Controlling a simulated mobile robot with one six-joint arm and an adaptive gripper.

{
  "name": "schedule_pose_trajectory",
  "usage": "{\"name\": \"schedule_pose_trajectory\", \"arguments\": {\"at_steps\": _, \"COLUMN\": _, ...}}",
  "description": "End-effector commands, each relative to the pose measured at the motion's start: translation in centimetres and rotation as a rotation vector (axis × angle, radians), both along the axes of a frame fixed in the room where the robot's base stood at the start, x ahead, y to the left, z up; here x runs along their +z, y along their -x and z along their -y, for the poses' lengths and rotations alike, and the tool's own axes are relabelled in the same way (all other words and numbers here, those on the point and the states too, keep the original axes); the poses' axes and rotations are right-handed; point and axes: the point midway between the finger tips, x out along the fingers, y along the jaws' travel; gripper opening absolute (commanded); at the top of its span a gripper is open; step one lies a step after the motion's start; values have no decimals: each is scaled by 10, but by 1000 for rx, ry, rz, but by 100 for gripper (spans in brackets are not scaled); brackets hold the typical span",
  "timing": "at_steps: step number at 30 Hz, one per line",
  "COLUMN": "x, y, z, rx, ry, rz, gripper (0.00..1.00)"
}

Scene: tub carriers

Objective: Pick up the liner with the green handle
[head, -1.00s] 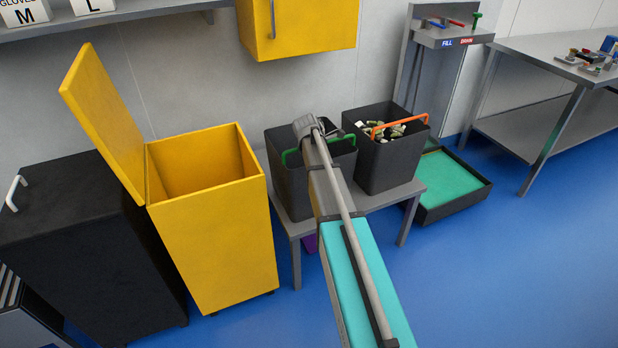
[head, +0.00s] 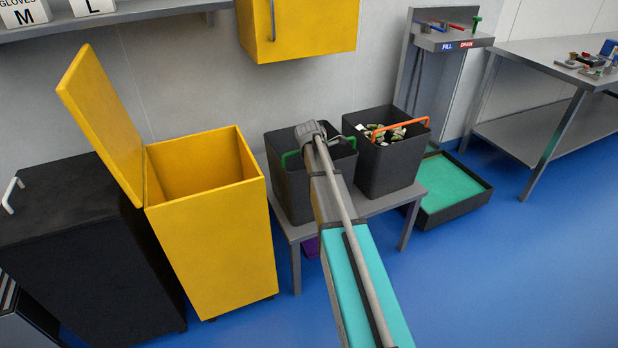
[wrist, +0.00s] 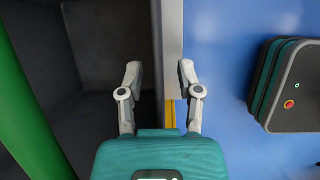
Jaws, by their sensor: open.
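The dark grey liner (head: 294,192) with the green handle (head: 290,157) stands on a low grey bench (head: 370,207), partly hidden behind my arm. In the wrist view the green handle (wrist: 26,115) is a thick bar at the far left, close to the camera. The liner's dark inside (wrist: 108,45) fills the left part there. My gripper (wrist: 160,75) is open and empty, its two fingers apart over the liner's right side and the bench edge. The handle is left of both fingers, not between them. In the head view my fingers are hidden.
A second dark liner (head: 380,165) with an orange handle (head: 400,124) stands close on the right, holding small pale pieces. A yellow bin (head: 215,240) with its lid up stands left. A teal-floored tray (head: 455,185) lies right. Blue floor is clear at front right.

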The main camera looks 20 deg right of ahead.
Motion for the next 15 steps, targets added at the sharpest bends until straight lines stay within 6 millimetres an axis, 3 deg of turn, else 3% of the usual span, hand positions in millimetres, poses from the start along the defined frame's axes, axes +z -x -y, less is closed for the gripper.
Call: {"name": "schedule_pose_trajectory", "arguments": {"at_steps": 15, "x": -5, "y": 0, "z": 0, "rx": 0, "ry": 0, "rz": 0, "gripper": 46}}
